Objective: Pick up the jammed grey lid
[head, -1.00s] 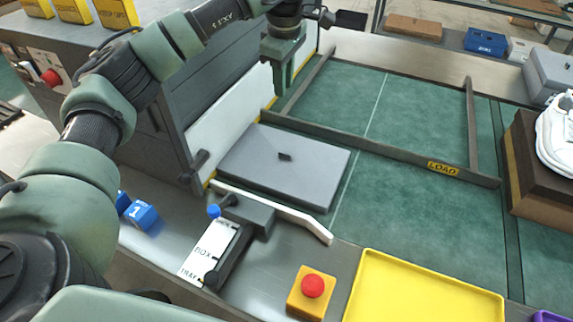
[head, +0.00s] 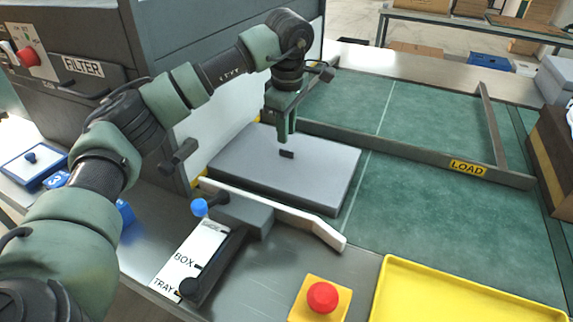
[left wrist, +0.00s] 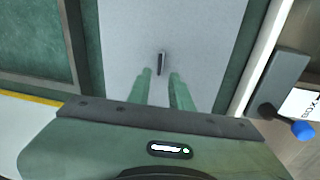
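The grey lid (head: 240,160) is a flat rectangular slab with a small dark handle (head: 287,154) near its middle. It lies at the left side of the green belt, close to the white bar. My left gripper (head: 285,138) points down just above the handle. In the left wrist view, its two green fingers (left wrist: 161,75) are apart, and the handle (left wrist: 161,62) stands upright in the picture between and just beyond their tips. The lid (left wrist: 125,40) fills the middle of that view. I cannot tell whether the fingertips reach down beside the handle. My right gripper is out of view.
A dark LOAD bar (head: 430,160) crosses the belt behind the lid. The white bar (head: 290,215) runs along its near side, by a lever with a blue knob (head: 200,207). A red button (head: 322,297) and yellow tray (head: 460,291) are nearer. Open green belt lies right.

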